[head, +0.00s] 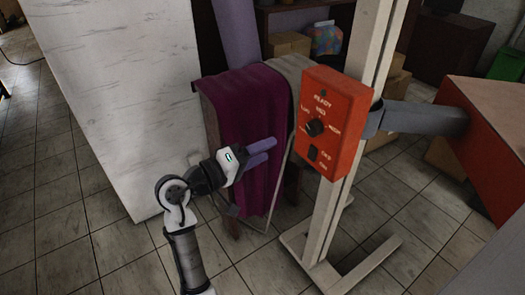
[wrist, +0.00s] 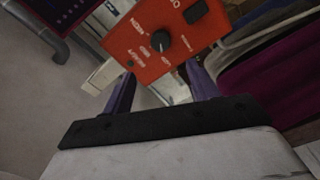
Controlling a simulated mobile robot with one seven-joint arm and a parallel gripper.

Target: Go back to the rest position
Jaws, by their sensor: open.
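My gripper (head: 262,152) is in the middle of the head view, with its two purple fingers apart and nothing between them. It is in front of the purple cloth and to the left of the orange control box (head: 334,122). The box is fixed to a pale upright stand and has a black knob (head: 316,127) and a dark switch (head: 313,154). In the wrist view the fingers (wrist: 161,92) point toward the orange box (wrist: 165,38), whose knob (wrist: 161,41) shows above them. I cannot tell the exact gap to the box.
A purple cloth (head: 243,120) hangs over a frame behind my gripper. A large white panel (head: 120,90) stands at the left. The stand's feet (head: 345,262) spread on the tiled floor. A grey pipe (head: 425,118) runs right to an orange-red machine (head: 495,135). Floor at lower left is clear.

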